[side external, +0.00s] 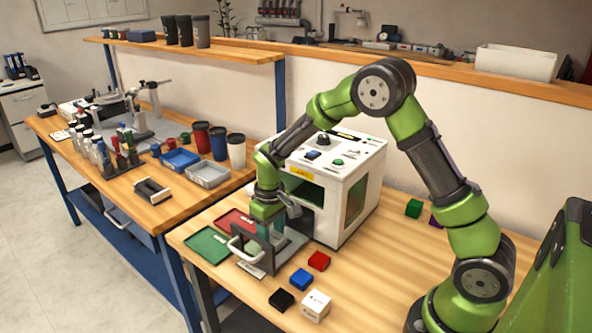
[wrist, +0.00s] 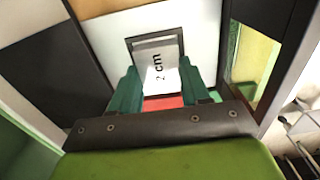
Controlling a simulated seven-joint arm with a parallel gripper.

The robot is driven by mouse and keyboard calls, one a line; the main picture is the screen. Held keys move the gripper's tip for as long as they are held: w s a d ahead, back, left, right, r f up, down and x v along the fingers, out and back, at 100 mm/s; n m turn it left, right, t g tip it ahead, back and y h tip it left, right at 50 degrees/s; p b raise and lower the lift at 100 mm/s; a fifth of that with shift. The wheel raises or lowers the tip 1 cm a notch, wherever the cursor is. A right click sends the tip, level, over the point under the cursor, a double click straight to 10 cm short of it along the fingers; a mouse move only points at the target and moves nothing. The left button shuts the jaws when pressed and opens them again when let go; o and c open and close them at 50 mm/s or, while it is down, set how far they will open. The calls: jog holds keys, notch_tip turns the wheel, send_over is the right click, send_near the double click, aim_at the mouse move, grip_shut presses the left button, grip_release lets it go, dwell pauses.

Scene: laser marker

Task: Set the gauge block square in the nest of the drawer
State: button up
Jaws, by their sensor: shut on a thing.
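My gripper (side external: 268,226) reaches down over the pulled-out drawer (side external: 288,252) of the white machine. In the wrist view its green fingers (wrist: 160,80) are shut on the gauge block (wrist: 156,66), a pale block marked "2 cm". A dark square frame, the nest (wrist: 181,43), shows around the block's far end. The block looks roughly in line with the frame; whether it is seated or still above the floor I cannot tell. A red patch shows between the fingers below the block. In the side view the gripper hides the block and nest.
The white machine (side external: 362,205) stands right behind the drawer. A green tray (side external: 207,246) and a red tray (side external: 236,222) lie to the left. Red, blue, black and white cubes (side external: 316,306) lie in front.

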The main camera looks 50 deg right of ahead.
aim_at(272, 236)
jog(key=o, duration=1.1)
jog(key=shift+s+a+f, duration=0.1)
jog(key=shift+s+f, duration=0.05)
jog(key=shift+f, duration=0.5)
jog(key=shift+r, duration=0.1)
jog(key=s+r+m+t, duration=0.1)
jog(key=s+r, duration=0.1)
jog(key=r, duration=0.8)
jog(key=s+r+t, duration=0.1)
jog(key=s+r, duration=0.2)
jog(key=r, duration=0.6)
jog(key=s+a+r+m+t+y, duration=0.1)
jog(key=s+r+t, duration=0.1)
jog(key=s, duration=0.5)
jog(key=s+a+r+m+t+y, duration=0.1)
jog(key=s+a+r+m+t, duration=0.1)
jog(key=s, duration=0.6)
jog(key=shift+t, duration=0.6)
jog(key=shift+s+r, duration=0.1)
jog(key=shift+r, duration=0.05)
